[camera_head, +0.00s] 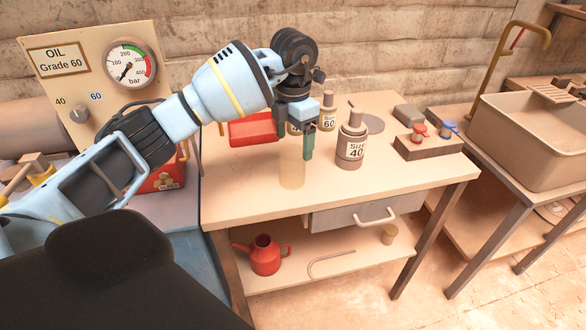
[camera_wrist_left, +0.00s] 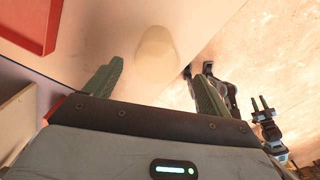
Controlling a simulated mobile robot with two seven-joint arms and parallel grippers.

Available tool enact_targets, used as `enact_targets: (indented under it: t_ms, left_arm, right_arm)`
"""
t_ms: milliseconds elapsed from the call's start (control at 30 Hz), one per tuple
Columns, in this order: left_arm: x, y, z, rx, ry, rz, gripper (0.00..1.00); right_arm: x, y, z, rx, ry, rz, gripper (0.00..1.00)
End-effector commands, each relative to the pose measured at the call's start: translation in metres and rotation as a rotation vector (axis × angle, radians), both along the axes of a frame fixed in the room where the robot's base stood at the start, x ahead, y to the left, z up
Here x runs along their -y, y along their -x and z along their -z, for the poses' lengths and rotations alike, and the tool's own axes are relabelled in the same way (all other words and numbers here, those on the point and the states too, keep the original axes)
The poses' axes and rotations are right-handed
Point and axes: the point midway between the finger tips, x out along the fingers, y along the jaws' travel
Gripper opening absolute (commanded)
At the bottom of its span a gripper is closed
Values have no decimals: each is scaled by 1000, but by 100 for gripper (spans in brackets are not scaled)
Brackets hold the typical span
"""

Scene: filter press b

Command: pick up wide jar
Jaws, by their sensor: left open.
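A pale, see-through wide jar (camera_head: 292,175) stands upright on the workbench near its front edge. In the left wrist view the jar (camera_wrist_left: 157,50) shows just beyond the fingertips, centred between them. My left gripper (camera_head: 297,148) is over the jar, pointing down, with its green fingers apart and nothing between them. It also shows in the left wrist view (camera_wrist_left: 157,76). A dark two-pronged part at the right of the left wrist view looks like my right gripper (camera_wrist_left: 263,108); whether its jaws are open is unclear.
Two labelled bottles, Size 40 (camera_head: 351,143) and Size 60 (camera_head: 327,117), stand close behind and right of the gripper. A red tray (camera_head: 252,131) lies behind left. A valve block (camera_head: 428,147) sits at right. The bench front right of the jar is clear.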

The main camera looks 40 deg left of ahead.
Motion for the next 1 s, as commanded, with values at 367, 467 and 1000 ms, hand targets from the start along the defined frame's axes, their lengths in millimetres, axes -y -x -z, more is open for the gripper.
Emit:
enact_targets:
  t_ms: [367, 467, 1000]
  left_arm:
    - [-2, 1, 24, -4, -1, 0, 83]
    - [-4, 2, 38, -4, -1, -1, 83]
    - [-5, 2, 69, -1, -1, 1, 81]
  right_arm:
    - [0, -1, -2, 3, 0, -1, 36]
    - [0, -5, -4, 11, 0, 0, 36]
    - [0, -9, -6, 19, 0, 0, 36]
